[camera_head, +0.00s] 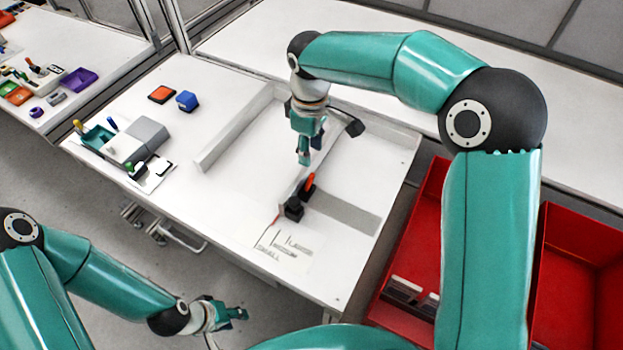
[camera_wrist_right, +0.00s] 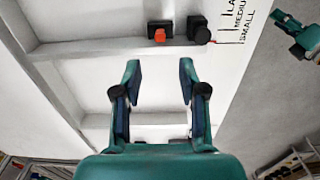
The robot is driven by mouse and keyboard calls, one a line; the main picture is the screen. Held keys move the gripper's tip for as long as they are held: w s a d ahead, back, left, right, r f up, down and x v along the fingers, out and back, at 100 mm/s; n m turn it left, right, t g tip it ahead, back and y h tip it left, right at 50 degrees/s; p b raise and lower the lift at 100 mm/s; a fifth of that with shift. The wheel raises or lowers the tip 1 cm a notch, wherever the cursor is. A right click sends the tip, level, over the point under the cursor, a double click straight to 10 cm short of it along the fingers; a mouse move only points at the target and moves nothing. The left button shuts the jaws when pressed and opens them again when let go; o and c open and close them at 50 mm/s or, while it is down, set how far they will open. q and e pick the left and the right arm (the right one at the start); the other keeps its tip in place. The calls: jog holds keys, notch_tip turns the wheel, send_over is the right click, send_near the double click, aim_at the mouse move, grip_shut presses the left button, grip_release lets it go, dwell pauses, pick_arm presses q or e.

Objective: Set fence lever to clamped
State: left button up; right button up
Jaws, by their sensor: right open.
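The fence lever (camera_head: 309,183) is a small orange-red handle on a black mount, on the fence rail of the white table. In the right wrist view the orange lever (camera_wrist_right: 160,35) lies beyond my fingertips, beside a black knob-like block (camera_wrist_right: 198,30). My right gripper (camera_head: 304,157) hangs above the table behind the lever, pointing down.
Size markings (camera_head: 284,246) are printed near the front edge. A grey strip (camera_head: 345,215) lies right of the lever. Red bins (camera_head: 580,260) stand at the right.

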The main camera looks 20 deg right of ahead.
aim_at(311, 186)
notch_tip(311, 186, down, 13)
jog(key=shift+r+p, duration=0.1)
jog(key=shift+p, duration=0.55)
